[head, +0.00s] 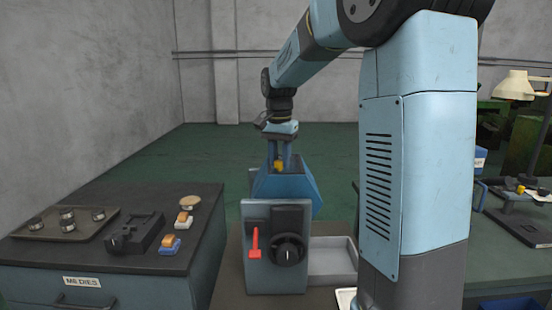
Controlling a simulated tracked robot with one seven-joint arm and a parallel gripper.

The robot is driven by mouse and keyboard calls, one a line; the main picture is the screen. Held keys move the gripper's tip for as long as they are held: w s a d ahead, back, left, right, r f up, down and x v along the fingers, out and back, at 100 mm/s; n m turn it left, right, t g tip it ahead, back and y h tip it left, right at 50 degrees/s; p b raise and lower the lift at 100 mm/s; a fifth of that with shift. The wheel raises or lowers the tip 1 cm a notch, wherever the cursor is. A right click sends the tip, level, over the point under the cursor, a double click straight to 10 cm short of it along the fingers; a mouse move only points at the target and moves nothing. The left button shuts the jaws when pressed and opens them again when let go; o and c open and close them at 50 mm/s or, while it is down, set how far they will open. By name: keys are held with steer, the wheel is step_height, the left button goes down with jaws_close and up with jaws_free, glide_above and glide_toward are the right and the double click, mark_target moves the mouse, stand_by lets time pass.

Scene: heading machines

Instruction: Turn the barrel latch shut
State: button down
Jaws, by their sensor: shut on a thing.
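A heading machine stands in the middle of the head view, with a blue sloped housing (300,187) behind a grey front panel (274,277). A small yellow piece (279,166) shows at the top of the housing; it looks like the latch's handle, but it is too small to be sure. My gripper (279,164) points straight down over the housing, with its fingers shut on the yellow piece. The fingertips and the lower part of the yellow piece are partly hidden, so the latch's angle cannot be told.
The front panel carries a red lever (255,245) and a black dial (289,250). A grey tray (330,268) lies right of the machine. A cabinet (120,270) at left bears a tray of dies (80,226) and a black block (135,233). A lamp bench stands at right.

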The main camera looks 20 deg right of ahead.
mark_target(278, 161)
steer(key=shift+a, duration=0.25)
steer(key=c, duration=0.8)
jaws_free()
steer(key=shift+d, duration=0.1)
steer(key=shift+r, duration=0.15)
step_height(278, 161, up, 13)
steer(key=shift+r, duration=0.2)
